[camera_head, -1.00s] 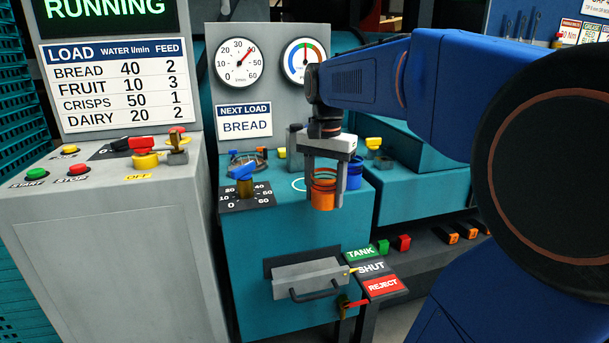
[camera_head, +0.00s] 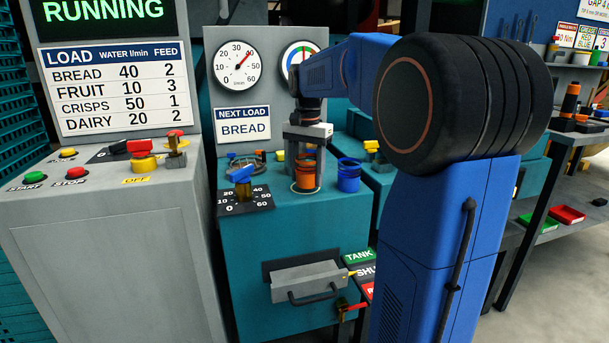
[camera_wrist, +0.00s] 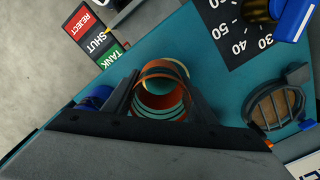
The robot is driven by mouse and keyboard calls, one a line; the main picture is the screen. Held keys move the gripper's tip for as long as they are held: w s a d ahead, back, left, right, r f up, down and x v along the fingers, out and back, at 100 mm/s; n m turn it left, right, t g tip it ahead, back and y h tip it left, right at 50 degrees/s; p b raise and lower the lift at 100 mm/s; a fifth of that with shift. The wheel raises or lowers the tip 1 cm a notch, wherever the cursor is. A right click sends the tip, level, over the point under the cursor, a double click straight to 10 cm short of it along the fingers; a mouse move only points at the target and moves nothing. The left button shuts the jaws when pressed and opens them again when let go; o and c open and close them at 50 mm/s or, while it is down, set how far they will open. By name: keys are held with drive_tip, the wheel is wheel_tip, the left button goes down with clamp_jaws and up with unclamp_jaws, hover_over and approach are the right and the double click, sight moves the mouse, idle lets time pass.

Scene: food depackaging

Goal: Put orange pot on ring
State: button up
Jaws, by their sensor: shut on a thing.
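The orange pot (camera_head: 306,180) is between the fingers of my gripper (camera_head: 307,170), which is shut on it. It looks upright, at or just above the teal machine top; I cannot tell whether its base touches. In the wrist view the pot (camera_wrist: 158,106) is seen from above, open at the top, with a finger on each side. A thin pale ring (camera_wrist: 178,68) shows as an arc just past the pot's rim in the wrist view; the pot hides the rest of it.
A blue pot (camera_head: 348,178) stands just right of the orange one. A blue-handled dial (camera_head: 242,176) is to the left, with a round grating (camera_wrist: 274,108) behind. A grey drawer (camera_head: 306,280) is on the front below.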

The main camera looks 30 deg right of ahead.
sight(304, 148)
drive_tip(key=w, duration=0.2)
drive_tip(key=shift+w+d+f, duration=0.1)
drive_tip(key=shift+w+d, duration=0.3)
drive_tip(key=shift+s+f, duration=0.1)
drive_tip(key=shift+f, duration=0.55)
drive_tip(key=shift+f, duration=0.1)
drive_tip(key=o, duration=1.1)
drive_tip(key=shift+c, duration=0.2)
wheel_tip(304, 148, up, 12)
drive_tip(key=shift+r, duration=0.15)
